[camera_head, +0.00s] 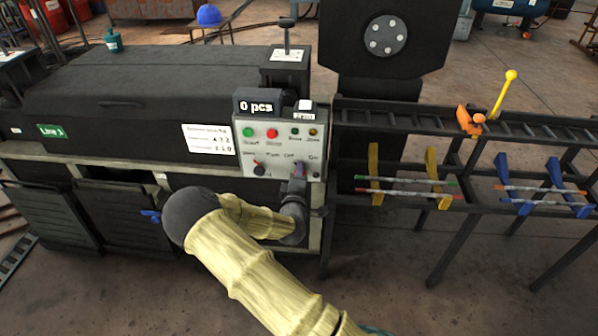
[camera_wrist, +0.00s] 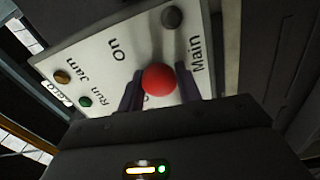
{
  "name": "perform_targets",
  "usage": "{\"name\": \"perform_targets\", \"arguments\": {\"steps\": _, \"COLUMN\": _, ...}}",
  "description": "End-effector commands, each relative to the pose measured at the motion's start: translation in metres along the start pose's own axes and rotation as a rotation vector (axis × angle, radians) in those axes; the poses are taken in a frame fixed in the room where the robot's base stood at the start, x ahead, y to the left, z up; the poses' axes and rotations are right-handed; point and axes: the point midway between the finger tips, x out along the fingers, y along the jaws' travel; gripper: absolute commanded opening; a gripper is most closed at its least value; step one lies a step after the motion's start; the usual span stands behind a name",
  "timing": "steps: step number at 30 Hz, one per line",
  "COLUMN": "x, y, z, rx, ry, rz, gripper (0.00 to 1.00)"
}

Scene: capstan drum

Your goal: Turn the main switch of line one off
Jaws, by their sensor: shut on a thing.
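The control panel (camera_head: 283,145) of line one is a pale box on the front of the dark machine. My gripper (camera_head: 299,172) is at its lower right and hides the main switch there in the head view. In the wrist view the switch's red ball-shaped knob (camera_wrist: 158,80) sits between the two fingers of my gripper (camera_wrist: 158,88), which are shut on it. The "Main" label is to the right of the knob and "On" is above left. Another label is mostly hidden behind the knob. I cannot tell which way the switch points.
The panel also has a green button (camera_head: 248,132), a red button (camera_head: 271,133), a left selector knob (camera_head: 259,169) and two small lamps. A counter (camera_head: 256,103) reading "0 pcs" stands above. A dark rack (camera_head: 400,113) with coloured holders stands to the right.

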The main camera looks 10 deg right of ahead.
Motion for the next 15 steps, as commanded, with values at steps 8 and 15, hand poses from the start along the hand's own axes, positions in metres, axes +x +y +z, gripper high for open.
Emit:
{"name": "perform_targets", "arguments": {"steps": 8, "x": -0.0008, "y": -0.0020, "z": 0.0001, "rx": -0.111, "ry": 0.000, "rz": -0.004, "gripper": 0.12}}
{"name": "perform_targets", "arguments": {"steps": 15, "x": -0.0008, "y": -0.0024, "z": 0.0002, "rx": -0.130, "ry": 0.000, "rz": -0.004, "gripper": 0.12}}
